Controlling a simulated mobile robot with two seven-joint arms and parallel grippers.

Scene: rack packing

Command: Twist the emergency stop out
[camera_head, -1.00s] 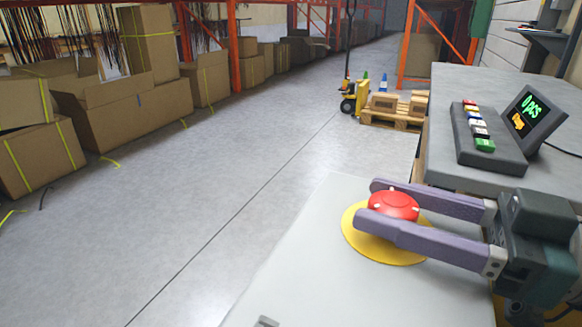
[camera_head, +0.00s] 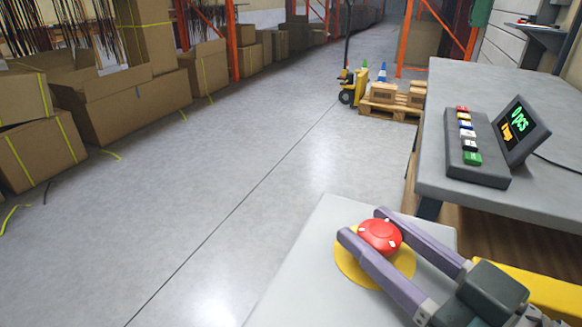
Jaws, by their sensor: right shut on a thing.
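The emergency stop is a red button (camera_head: 380,236) on a round yellow plate (camera_head: 352,268), set on a light grey surface (camera_head: 312,275) at the lower right of the head view. My right gripper (camera_head: 362,222) comes in from the lower right. Its two long purple fingers lie on either side of the red button and are shut on it. White marks show on the button's top. Part of the yellow plate is hidden by the nearer finger. My left gripper is not in view.
A grey table (camera_head: 500,90) at the right bears a panel of coloured buttons (camera_head: 475,150) and a display (camera_head: 522,130) with green and orange text. Cardboard boxes (camera_head: 125,100) line the left. A pallet (camera_head: 390,107) with boxes stands behind. The floor between is clear.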

